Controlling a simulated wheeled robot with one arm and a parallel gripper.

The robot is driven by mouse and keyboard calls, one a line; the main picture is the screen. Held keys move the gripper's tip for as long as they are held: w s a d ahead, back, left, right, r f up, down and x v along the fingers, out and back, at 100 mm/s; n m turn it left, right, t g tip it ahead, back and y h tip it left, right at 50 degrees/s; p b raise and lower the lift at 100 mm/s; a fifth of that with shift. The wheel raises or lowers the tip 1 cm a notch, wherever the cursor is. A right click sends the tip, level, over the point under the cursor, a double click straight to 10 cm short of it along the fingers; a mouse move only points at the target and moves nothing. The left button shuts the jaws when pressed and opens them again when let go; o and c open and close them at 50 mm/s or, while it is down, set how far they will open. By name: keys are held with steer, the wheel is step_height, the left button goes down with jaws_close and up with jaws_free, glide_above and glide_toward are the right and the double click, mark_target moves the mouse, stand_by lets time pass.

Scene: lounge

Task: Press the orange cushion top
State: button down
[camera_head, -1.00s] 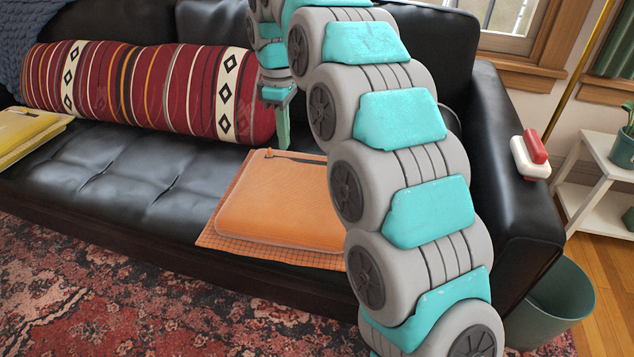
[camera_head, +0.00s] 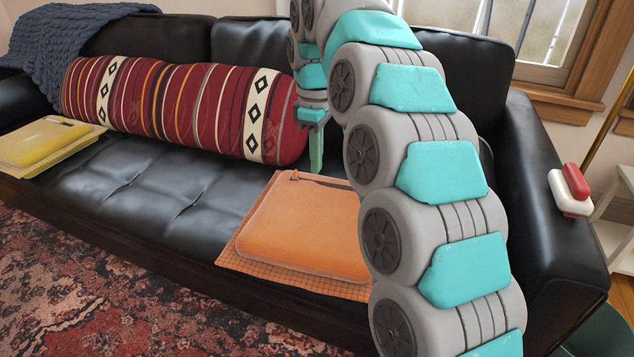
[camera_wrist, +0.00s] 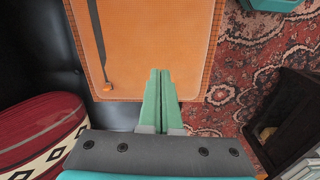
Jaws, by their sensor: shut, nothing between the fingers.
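The orange cushion (camera_head: 305,228) lies flat on an orange checked mat (camera_head: 240,262) on the sofa seat, with its right part hidden behind my arm in the head view. Its top and dark zip strip also show in the wrist view (camera_wrist: 155,45). My gripper (camera_head: 316,165) points down above the rear of the seat, behind the cushion in the head view. In the wrist view my gripper (camera_wrist: 158,75) has its green fingers together and empty, with the tips overlapping the cushion's near edge. I cannot tell the exact height or any contact.
A striped red bolster (camera_head: 185,108) lies along the sofa back. A yellow cushion (camera_head: 45,140) is at the far left. A red and white object (camera_head: 572,190) sits on the right armrest. The black seat (camera_head: 150,185) between the cushions is clear.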

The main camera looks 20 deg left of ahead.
mark_target(317, 219)
step_height(317, 219, down, 12)
steer(key=shift+f+b, duration=0.2)
steer(key=shift+b, duration=0.4)
steer(key=shift+f, duration=0.5)
steer(key=shift+f, duration=1.85)
step_height(317, 219, up, 14)
steer(key=p, duration=0.2)
steer(key=shift+r, duration=0.25)
